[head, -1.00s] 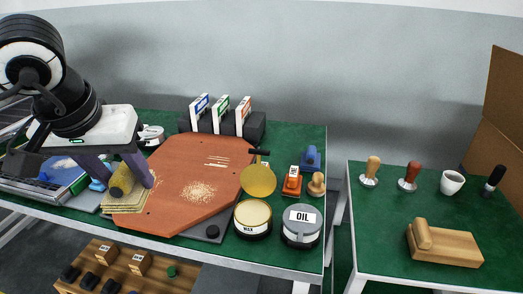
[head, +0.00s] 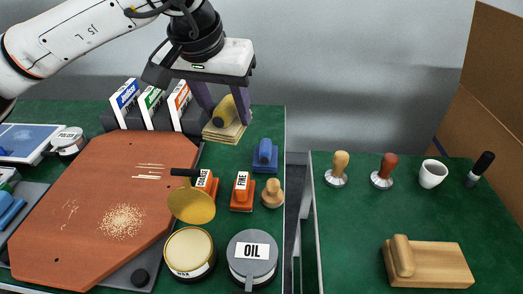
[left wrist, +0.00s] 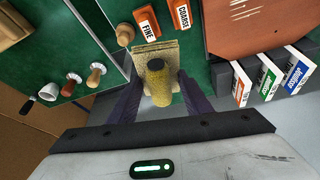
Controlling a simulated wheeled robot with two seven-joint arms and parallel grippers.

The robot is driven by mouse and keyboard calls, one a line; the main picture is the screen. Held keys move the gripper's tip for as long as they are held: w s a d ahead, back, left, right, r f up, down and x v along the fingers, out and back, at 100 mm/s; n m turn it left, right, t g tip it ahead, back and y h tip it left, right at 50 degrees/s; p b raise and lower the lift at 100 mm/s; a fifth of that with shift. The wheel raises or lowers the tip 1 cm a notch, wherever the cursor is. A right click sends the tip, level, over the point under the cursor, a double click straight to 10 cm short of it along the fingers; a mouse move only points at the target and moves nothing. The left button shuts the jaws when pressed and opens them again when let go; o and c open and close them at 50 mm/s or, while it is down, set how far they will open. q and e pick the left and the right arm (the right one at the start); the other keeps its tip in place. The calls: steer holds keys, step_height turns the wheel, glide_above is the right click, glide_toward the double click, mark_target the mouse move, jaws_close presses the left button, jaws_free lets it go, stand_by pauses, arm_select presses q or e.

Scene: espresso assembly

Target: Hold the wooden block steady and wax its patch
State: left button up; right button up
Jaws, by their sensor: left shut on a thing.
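A pale wooden block (head: 440,266) with a rounded bar on its left end lies on the right-hand table. It shows partly in the left wrist view (left wrist: 14,22). The wax tin (head: 190,250) stands open at the front, cream inside. My left gripper (head: 222,112) is shut on a yellow-brown roll-shaped grip (left wrist: 158,84) on a layered tan pad (head: 224,132). The pad is at the back right of the left-hand table; I cannot tell whether it touches the top. My right gripper is not in view.
A red-brown board (head: 85,190) with scratches and pale crumbs fills the left. The oil tin (head: 252,258), a gold disc (head: 191,206), orange sanding blocks (head: 242,192) and a blue one (head: 265,155) stand nearby. A gap separates the tables.

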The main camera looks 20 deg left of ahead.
arm_select(q)
steer(key=w+a+f+n+y+b, duration=0.1)
steer(key=w+a+f+n+b, duration=0.2)
steer(key=w+a+f+b, duration=0.6)
steer(key=f, duration=0.3)
steer(key=w+f, duration=0.1)
steer(key=f, duration=0.3)
steer(key=w+d+f, duration=0.1)
steer(key=f, duration=0.2)
steer(key=shift+f+p, duration=0.35)
steer(key=shift+p, duration=0.05)
steer(key=shift+f, duration=0.2)
steer(key=o, duration=0.9)
